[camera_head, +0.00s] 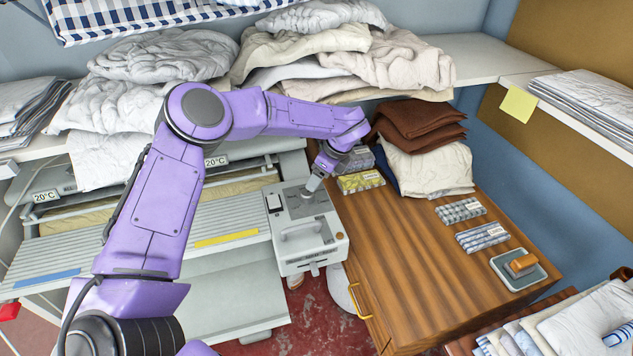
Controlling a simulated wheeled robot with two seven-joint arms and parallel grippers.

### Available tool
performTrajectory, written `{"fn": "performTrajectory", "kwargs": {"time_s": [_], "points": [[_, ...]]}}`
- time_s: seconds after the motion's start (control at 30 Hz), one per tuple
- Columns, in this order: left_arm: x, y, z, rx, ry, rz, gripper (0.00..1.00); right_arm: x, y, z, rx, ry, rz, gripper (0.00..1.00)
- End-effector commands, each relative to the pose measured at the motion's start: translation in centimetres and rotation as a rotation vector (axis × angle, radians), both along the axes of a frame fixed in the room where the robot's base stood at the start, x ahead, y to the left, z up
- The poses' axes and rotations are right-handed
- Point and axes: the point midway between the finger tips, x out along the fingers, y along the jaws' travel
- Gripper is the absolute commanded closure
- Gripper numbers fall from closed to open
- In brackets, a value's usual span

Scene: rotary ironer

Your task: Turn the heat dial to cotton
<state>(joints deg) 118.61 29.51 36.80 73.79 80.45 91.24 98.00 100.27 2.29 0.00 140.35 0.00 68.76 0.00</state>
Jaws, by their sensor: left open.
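The ironer's grey control box (312,248) stands at the right end of the machine. Its top has a darker grey panel (310,206) and a pale switch (273,202). My left arm reaches in from the left and bends down over the box. My left gripper (312,186) is open, pointing down at the back part of the dark panel. The heat dial cannot be made out clearly; the gripper covers that spot. I cannot tell whether the fingers touch anything. My right gripper is not in view.
Folded linen (345,60) is piled on the shelf behind my arm. Brown and cream cloths (428,165) and small packs (360,182) sit right of the box on the wooden cabinet (410,250). A tray (500,268) holds an orange-handled item. The cabinet's middle is clear.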

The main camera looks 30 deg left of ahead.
Motion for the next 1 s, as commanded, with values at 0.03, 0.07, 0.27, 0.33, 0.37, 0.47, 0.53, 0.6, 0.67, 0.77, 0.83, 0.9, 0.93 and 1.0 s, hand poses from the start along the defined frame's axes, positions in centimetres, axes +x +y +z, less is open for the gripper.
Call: {"fn": "performTrajectory", "kwargs": {"time_s": [0.03, 0.07, 0.27, 0.33, 0.37, 0.47, 0.53, 0.6, 0.67, 0.77, 0.83, 0.9, 0.93, 1.0], "points": [[-0.2, 0.5, -0.6, 0.0, 0.005, 0.0, 0.31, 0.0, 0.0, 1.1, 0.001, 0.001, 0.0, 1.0], [-0.2, 0.7, -1.3, 0.0, 0.006, 0.001, 0.31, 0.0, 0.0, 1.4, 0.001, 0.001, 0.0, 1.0], [0.3, 2.3, -5.4, 0.001, 0.009, 0.0, 0.31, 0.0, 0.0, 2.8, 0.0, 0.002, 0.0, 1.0], [0.4, 2.6, -6.3, 0.002, 0.009, 0.0, 0.31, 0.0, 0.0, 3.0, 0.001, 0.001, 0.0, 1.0], [0.4, 2.7, -6.6, 0.001, 0.009, 0.0, 0.31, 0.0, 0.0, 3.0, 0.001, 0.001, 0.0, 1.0], [0.4, 2.8, -7.1, 0.001, 0.008, 0.0, 0.31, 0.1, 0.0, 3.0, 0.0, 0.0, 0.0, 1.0], [0.4, 2.8, -7.2, 0.001, 0.007, 0.001, 0.31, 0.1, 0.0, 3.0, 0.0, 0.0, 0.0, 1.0], [0.4, 2.8, -7.2, 0.001, 0.008, 0.0, 0.31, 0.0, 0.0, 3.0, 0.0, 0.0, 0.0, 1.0], [0.4, 2.8, -7.2, 0.001, 0.008, 0.0, 0.31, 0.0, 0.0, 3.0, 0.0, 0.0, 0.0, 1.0], [0.4, 2.8, -7.2, 0.001, 0.008, 0.0, 0.61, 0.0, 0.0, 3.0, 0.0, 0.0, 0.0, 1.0], [0.4, 2.8, -7.2, 0.001, 0.009, 0.0, 0.83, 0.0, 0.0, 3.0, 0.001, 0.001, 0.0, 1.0], [0.4, 2.8, -7.2, 0.001, 0.009, 0.0, 0.87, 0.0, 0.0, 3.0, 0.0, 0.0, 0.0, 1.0], [0.4, 2.8, -7.2, 0.001, 0.009, -0.001, 0.87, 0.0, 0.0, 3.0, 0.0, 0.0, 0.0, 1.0], [0.3, 2.8, -7.2, 0.001, 0.01, 0.0, 0.87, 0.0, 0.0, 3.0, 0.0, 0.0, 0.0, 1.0]]}}
